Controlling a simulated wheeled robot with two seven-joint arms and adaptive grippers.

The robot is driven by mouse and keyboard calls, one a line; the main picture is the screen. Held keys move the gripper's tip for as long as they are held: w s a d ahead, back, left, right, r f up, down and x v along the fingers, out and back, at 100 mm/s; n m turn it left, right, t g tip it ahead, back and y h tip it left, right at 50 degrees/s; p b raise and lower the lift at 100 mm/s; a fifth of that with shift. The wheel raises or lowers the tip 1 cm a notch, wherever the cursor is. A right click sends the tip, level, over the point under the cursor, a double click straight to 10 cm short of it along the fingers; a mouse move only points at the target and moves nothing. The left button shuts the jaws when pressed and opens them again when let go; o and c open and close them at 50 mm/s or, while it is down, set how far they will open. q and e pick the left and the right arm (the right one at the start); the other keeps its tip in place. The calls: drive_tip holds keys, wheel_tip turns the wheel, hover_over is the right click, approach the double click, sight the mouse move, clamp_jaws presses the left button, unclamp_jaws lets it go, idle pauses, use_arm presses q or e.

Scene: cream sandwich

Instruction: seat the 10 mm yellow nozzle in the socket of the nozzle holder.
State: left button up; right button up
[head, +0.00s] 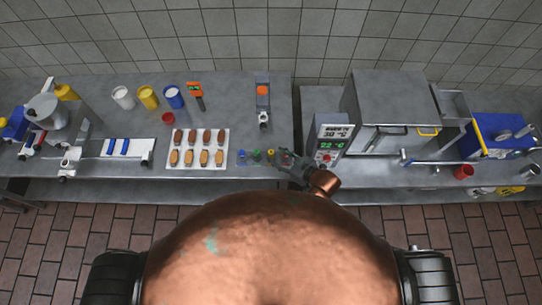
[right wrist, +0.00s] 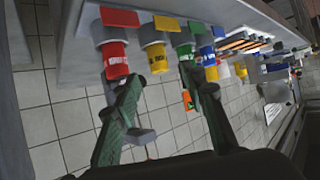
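The yellow nozzle (head: 270,154) stands in a row of coloured nozzles near the front edge of the left counter. In the right wrist view, which is turned over, the yellow nozzle (right wrist: 156,58) sits between the red and green ones; its label is too small to read. My right gripper (head: 286,160) is at the right end of the row. Its two dark green fingers (right wrist: 170,92) are apart with nothing between them, short of the nozzles. A grey stand with an orange block (head: 263,100), apparently the nozzle holder, stands behind the row. My left gripper is not in view.
Neighbouring red (right wrist: 115,58), green (right wrist: 187,55) and blue (right wrist: 208,62) nozzles stand close to the yellow one. A grey machine with a display (head: 328,140) stands right, across a gap between counters.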

sight(272, 153)
drive_tip(key=b+x, duration=0.3)
drive_tip(key=x, duration=0.1)
drive_tip(key=shift+f+b, duration=0.15)
drive_tip(key=shift+b, duration=0.25)
drive_tip(key=shift+w+a+f, duration=0.1)
drive_tip(key=shift+w+a, duration=0.25)
clamp_jaws()
